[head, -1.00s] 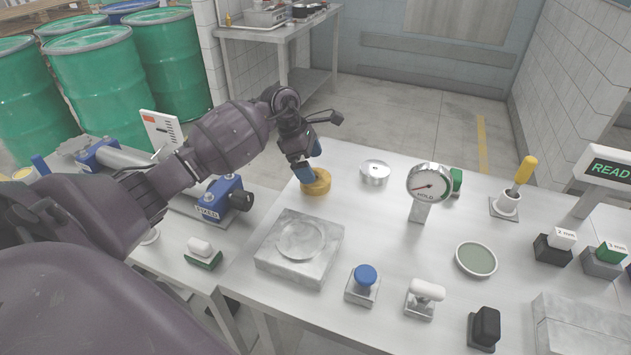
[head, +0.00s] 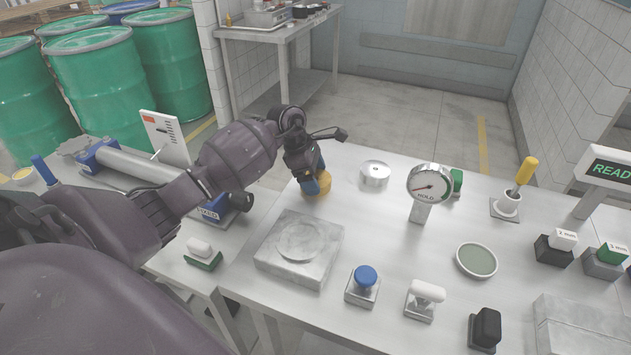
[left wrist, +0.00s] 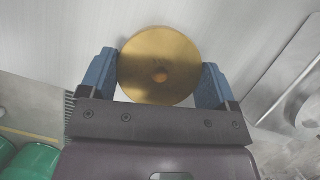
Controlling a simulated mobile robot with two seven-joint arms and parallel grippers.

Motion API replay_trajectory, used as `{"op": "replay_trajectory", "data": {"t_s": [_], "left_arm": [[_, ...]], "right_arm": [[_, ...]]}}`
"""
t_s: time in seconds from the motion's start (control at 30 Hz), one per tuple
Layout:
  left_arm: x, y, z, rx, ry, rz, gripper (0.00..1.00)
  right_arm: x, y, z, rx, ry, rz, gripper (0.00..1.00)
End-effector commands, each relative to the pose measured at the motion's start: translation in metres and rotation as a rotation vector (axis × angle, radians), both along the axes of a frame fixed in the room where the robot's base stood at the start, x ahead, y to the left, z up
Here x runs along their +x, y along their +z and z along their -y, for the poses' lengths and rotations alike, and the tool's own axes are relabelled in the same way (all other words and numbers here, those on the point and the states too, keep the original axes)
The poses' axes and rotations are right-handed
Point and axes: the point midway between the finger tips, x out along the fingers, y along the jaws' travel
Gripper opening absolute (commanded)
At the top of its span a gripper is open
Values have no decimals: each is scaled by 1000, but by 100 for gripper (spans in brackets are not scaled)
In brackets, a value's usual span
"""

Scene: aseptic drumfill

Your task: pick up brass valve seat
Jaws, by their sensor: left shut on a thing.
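The brass valve seat (head: 325,184) is a round golden disc near the back left of the metal table. I cannot tell whether the seat touches the table. My right gripper is not in view.
A square metal block with a round recess (head: 298,250) stands in front of the seat. A silver disc (head: 375,173) and a dial gauge (head: 429,185) stand to its right. A blue-knobbed block (head: 363,283) is nearer the front. The table between is clear.

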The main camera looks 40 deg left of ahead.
Motion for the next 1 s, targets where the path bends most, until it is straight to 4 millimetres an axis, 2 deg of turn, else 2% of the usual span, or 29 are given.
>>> {"op": "replay_trajectory", "data": {"t_s": [0.2, 0.37, 0.57, 0.8, 1.0], "left_arm": [[1, 4, 0, 1, 0, 3, 54], [1, 21, -1, 3, 0, 6, 54], [1, 64, -1, 5, -1, 9, 54], [1, 123, -1, 4, -1, 7, 54], [1, 165, 0, 2, -1, 6, 54]], "right_arm": [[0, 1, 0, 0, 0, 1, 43], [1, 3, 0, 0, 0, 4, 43], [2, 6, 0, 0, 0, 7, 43], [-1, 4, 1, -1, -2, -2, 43], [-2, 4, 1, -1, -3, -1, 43]]}}
